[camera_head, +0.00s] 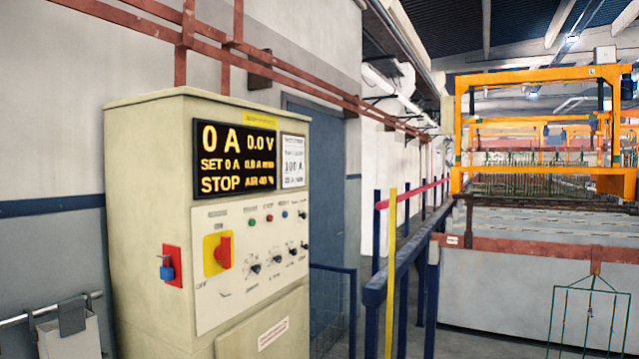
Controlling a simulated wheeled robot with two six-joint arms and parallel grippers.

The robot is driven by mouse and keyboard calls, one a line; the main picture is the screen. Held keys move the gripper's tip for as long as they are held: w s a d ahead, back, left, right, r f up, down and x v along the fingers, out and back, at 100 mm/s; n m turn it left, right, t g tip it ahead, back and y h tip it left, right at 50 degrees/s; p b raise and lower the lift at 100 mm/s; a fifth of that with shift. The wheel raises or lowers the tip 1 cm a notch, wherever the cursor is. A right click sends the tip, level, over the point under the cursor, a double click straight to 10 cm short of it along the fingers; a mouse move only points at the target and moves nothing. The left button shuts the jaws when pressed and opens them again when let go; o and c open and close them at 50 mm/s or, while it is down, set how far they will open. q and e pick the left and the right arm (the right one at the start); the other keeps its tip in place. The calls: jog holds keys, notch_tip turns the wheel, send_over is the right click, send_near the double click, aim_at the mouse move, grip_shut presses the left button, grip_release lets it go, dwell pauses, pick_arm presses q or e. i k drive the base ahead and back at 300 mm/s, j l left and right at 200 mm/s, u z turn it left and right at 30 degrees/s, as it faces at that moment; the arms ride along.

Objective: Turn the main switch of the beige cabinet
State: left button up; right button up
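The beige cabinet (150,190) stands at the left of the head view, its front panel turned toward the right. The main switch (223,252) is a red rotary handle on a yellow plate, low on the left of the panel. An "OFF" label is below it. The display (235,158) reads 0 A, 0.0 V and STOP. A red plate with a blue padlock-like piece (167,270) is on the cabinet's side, left of the switch. Neither of my grippers is in view.
Several black knobs (277,259) and small coloured buttons (268,217) are right of the switch. A blue railing (385,285) with a yellow post runs right of the cabinet. Tanks (530,285) and an orange gantry (540,80) stand beyond.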

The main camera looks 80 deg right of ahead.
aim_at(222, 253)
jog(key=z, duration=2.55)
